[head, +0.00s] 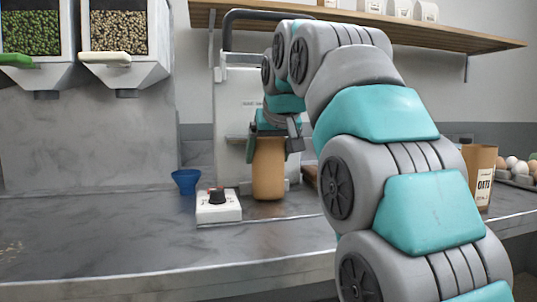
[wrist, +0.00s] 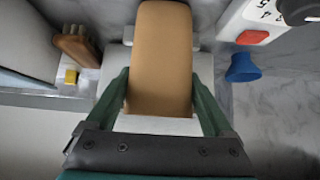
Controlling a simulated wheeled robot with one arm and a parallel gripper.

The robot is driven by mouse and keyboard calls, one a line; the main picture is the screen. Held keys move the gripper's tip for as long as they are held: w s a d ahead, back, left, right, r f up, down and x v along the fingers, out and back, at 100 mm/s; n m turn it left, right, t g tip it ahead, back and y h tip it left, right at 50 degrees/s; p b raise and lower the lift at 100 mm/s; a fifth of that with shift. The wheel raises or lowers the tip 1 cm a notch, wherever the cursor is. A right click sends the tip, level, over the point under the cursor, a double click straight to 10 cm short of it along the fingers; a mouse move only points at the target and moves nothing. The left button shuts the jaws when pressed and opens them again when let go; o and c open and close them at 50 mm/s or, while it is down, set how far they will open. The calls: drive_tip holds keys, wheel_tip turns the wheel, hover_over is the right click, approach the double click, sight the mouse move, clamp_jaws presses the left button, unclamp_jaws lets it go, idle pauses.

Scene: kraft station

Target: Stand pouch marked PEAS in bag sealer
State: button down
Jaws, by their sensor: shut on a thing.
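My gripper (head: 270,150) is shut on a plain brown pouch (head: 268,175), holding it near its top. The pouch hangs upright, its lower end close to the counter; I cannot tell whether it touches anything. No marking shows on the side I see. In the wrist view the pouch (wrist: 160,50) lies between the green fingers, with a white surface behind it. A tall white unit with a black handle, which looks like the bag sealer (head: 234,95), stands just behind the pouch, partly hidden by my arm.
A white control box (head: 218,212) with a black knob and red switch sits left of the pouch, with a blue cup (head: 186,184) behind it. A pouch marked OATS (head: 482,185) and eggs (head: 515,168) are at right. Dispensers (head: 120,70) hang upper left.

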drive_tip(key=shift+f, duration=0.1)
unclamp_jaws()
drive_tip(key=shift+s+r, duration=0.2)
drive_tip(key=shift+r, duration=0.2)
drive_tip(key=p+v, duration=0.2)
drive_tip(key=v, duration=0.9)
drive_tip(key=shift+s+d, duration=0.1)
drive_tip(key=shift+s, duration=0.05)
